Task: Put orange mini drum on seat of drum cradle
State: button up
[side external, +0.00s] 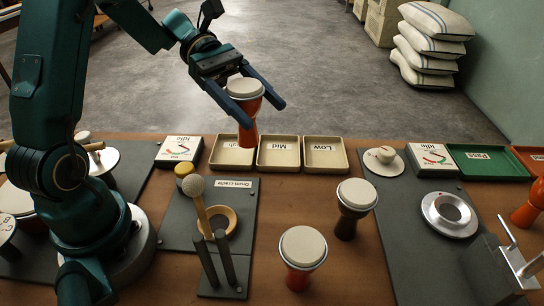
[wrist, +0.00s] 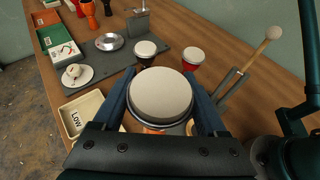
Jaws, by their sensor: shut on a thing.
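My gripper (side external: 247,98) is shut on an orange mini drum (side external: 247,133) with a pale head, held upright in the air above the trays. In the wrist view the drum's head (wrist: 162,97) fills the space between the fingers of my gripper (wrist: 163,92). The drum cradle (side external: 237,190) is a dark plate labelled "Drum cradle", nearer the side camera than the held drum. Its seat (side external: 231,214) is a round wooden ring, partly hidden by a mallet and two dark posts. I see no drum in the seat.
A dark drum (side external: 346,226) and a red drum (side external: 298,277) stand right of the cradle. Trays labelled High, Mid (side external: 278,168) and Low (side external: 325,167) line the back. A mallet (side external: 201,205) rises at the cradle's left.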

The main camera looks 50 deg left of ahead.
aim_at(242, 81)
jog(key=a+r+n+t, duration=0.1)
jog(key=a+r+n+t+y, duration=0.1)
jog(key=a+n+t, duration=0.1)
jog(key=a+r+n+t, duration=0.1)
jog(key=t, duration=0.1)
jog(key=shift+s+a+n+y, duration=0.15)
jog(key=shift+a+n+y, duration=0.1)
jog(key=shift+n+y, duration=0.15)
jog(key=shift+a+n+t+y, duration=0.3)
jog(key=shift+n+t, duration=0.2)
jog(key=shift+t, duration=0.1)
jog(key=shift+d+m+g+h, duration=0.3)
jog(key=shift+m+g+h, duration=0.1)
jog(key=shift+m+g, duration=0.2)
jog(key=d+f+m+g, duration=0.1)
jog(key=d+f+m+g+h, duration=0.1)
jog(key=d+m+g, duration=0.1)
jog(key=d+f+m+g, duration=0.1)
jog(key=g, duration=0.1)
jog(key=shift+d+m, duration=0.4)
jog(key=shift+h, duration=0.3)
